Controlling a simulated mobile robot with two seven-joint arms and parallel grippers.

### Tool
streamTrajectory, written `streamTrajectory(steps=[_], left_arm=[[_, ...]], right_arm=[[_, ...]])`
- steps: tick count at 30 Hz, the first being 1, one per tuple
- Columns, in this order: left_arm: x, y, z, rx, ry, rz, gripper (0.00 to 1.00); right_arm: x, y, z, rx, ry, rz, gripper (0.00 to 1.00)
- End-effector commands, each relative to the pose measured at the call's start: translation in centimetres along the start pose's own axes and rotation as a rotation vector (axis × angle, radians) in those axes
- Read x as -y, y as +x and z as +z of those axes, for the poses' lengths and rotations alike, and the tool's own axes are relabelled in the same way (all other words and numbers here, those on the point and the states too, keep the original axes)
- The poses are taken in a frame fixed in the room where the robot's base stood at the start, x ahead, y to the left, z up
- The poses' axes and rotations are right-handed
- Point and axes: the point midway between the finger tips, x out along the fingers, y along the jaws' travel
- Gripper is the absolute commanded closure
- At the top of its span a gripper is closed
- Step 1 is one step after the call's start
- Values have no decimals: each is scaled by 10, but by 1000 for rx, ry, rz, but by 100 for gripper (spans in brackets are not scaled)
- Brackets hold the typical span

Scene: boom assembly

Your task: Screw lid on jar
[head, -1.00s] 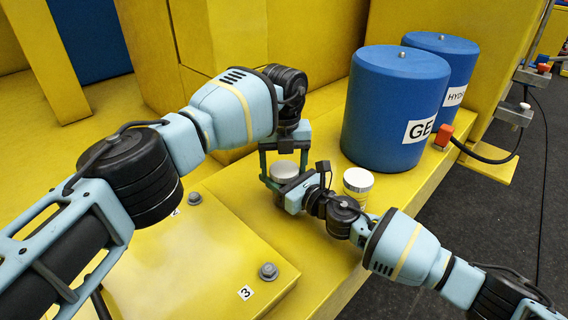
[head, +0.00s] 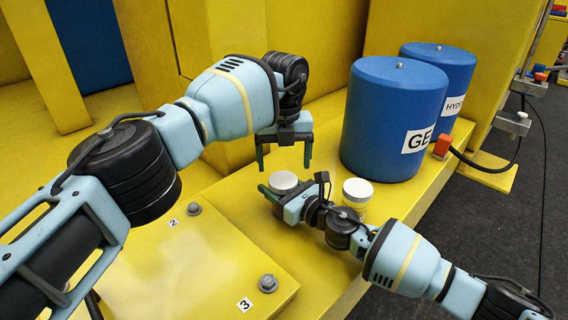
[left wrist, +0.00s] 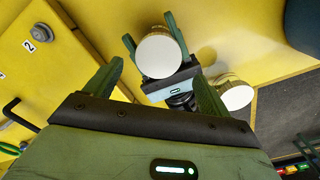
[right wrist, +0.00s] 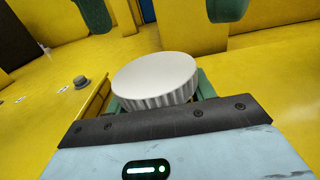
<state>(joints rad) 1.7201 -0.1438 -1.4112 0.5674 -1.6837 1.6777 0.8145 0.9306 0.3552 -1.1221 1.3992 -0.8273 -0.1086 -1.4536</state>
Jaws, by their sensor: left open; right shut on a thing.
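A white ribbed lid (head: 283,181) sits at the top of the jar that my right gripper (head: 285,194) is shut on. The lid fills the middle of the right wrist view (right wrist: 155,80), slightly tilted in the picture. The jar body is mostly hidden by the lid and gripper, so I cannot tell how tightly the lid is seated. My left gripper (head: 285,168) is open and empty, pointing down above the lid and apart from it. In the left wrist view the lid (left wrist: 160,56) shows beyond and between its fingers.
A second white-lidded jar (head: 357,192) stands on the yellow ledge just right of my right gripper. Two blue cylinders (head: 392,120) stand behind it. A yellow panel with bolts (head: 268,283) lies at the front left. The ledge edge drops to a dark floor (head: 470,240).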

Motion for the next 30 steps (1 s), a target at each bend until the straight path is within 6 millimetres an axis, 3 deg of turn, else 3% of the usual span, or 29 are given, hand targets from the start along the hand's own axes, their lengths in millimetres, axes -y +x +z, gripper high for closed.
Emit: streamTrajectory(steps=[2, 7, 15, 30], left_arm=[[-1, 1, 0, -1, -1, 1, 18], [-1, 1, 1, 0, -3, 2, 0], [-1, -2, 1, 1, -3, 2, 0], [-1, -66, 1, 2, -4, 2, 0]], right_arm=[[1, 0, -1, -1, 0, -2, 100], [1, 0, -1, -1, 0, -3, 100], [2, 0, -1, -1, -1, -3, 100], [2, 0, -1, -1, -1, -3, 100]])
